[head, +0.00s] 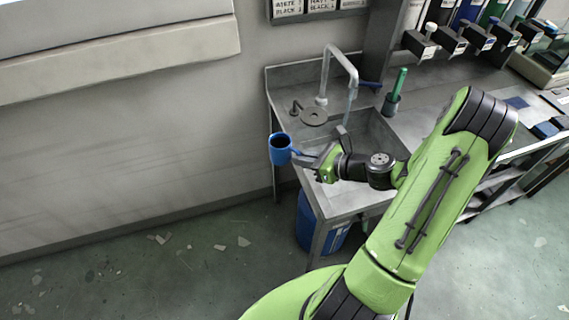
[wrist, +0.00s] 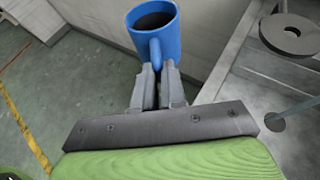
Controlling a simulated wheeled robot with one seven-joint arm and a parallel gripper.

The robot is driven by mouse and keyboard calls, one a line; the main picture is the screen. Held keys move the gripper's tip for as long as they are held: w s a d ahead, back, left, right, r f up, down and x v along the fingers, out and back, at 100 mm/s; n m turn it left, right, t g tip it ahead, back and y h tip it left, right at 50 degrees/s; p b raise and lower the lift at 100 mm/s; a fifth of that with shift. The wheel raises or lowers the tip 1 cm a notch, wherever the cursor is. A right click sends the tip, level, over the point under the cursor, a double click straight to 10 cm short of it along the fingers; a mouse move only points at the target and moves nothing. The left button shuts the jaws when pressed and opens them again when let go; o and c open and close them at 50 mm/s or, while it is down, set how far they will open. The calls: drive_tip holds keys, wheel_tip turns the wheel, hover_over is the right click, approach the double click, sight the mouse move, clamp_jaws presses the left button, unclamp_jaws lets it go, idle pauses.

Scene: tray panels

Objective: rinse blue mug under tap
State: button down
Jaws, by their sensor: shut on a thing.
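The blue mug (head: 280,151) is upright, with a dark inside, at the left end of my arm in the head view. My gripper (head: 299,158) is shut on the mug's handle; in the wrist view the fingers (wrist: 157,84) close around the handle below the blue mug (wrist: 155,32). The mug is in the air just left of the sink counter's left edge. The tap (head: 337,62) is a curved pale spout behind and to the right of the mug. A thin stream of water (head: 349,105) seems to fall from it into the sink basin (head: 362,133).
A green-handled brush in a holder (head: 394,93) stands right of the tap. A blue bin (head: 318,228) is under the counter. Dispensers (head: 422,43) line the back right. The floor at left is open.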

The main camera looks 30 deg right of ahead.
drive_tip(key=s+d+r+m+t+h+b, duration=0.1)
drive_tip(key=s+d+r+m+h+b, duration=0.1)
drive_tip(key=s+d+m+h, duration=0.5)
drive_tip(key=s+d+r+m+t+h+b, duration=0.1)
drive_tip(key=s+d+r+m+h, duration=0.3)
drive_tip(key=d, duration=0.7)
drive_tip(key=w+d+f+n+p, duration=0.1)
drive_tip(key=w+f, duration=0.2)
drive_tip(key=w, duration=0.4)
drive_tip(key=w+f+n+y+p, duration=0.1)
drive_tip(key=w+f+p, duration=0.1)
drive_tip(key=w, duration=0.6)
drive_tip(key=shift+w+d+f, duration=0.2)
drive_tip(key=shift+d+f, duration=0.15)
drive_tip(key=shift+f, duration=0.1)
drive_tip(key=shift+s, duration=0.1)
idle(1.7)
drive_tip(key=s+a+b, duration=0.1)
drive_tip(key=s+b, duration=0.2)
drive_tip(key=s, duration=0.5)
drive_tip(key=shift+s, duration=0.4)
drive_tip(key=shift+a, duration=0.1)
idle(0.7)
